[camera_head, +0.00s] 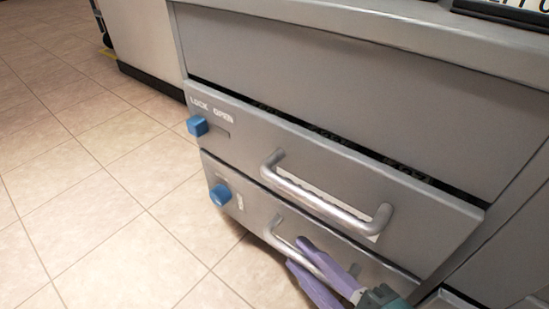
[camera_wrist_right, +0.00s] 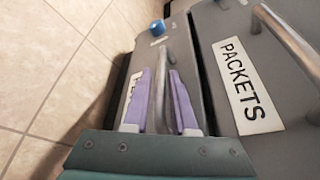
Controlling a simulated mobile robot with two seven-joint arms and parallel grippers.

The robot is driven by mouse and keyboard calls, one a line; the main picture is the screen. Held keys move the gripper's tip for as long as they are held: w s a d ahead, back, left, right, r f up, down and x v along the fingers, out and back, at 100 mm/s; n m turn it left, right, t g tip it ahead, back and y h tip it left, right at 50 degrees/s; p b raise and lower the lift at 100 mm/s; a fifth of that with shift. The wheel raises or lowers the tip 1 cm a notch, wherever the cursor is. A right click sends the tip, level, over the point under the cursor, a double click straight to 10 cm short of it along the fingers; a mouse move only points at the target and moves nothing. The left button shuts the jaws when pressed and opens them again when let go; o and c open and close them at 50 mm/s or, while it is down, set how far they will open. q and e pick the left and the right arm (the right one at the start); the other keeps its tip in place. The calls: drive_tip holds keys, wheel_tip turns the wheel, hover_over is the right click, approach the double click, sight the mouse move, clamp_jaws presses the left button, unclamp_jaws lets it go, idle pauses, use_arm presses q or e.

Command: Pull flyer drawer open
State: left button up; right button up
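The lower grey drawer (camera_head: 258,213) has a metal bar handle (camera_head: 285,235) and a blue knob (camera_head: 220,194) at its left end. The same drawer shows in the right wrist view (camera_wrist_right: 183,58) with a label (camera_wrist_right: 131,97) mostly covered by a finger; only its first letters show. My right gripper (camera_head: 308,262) is at this handle. In the right wrist view its two purple fingers (camera_wrist_right: 160,85) stand on either side of the handle (camera_wrist_right: 158,78), with a gap around the bar. My left gripper is not in view.
Above is another drawer (camera_head: 245,155), labelled PACKETS (camera_wrist_right: 242,86), with its own protruding handle (camera_head: 325,200) and blue knob (camera_head: 197,126). A dark gap shows along its top edge. Open tiled floor (camera_head: 90,200) lies to the left. A white cabinet (camera_head: 145,35) stands behind.

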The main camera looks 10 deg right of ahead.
drive_tip(key=shift+w+a, duration=0.1)
drive_tip(key=shift+w, duration=0.1)
clamp_jaws()
idle(1.0)
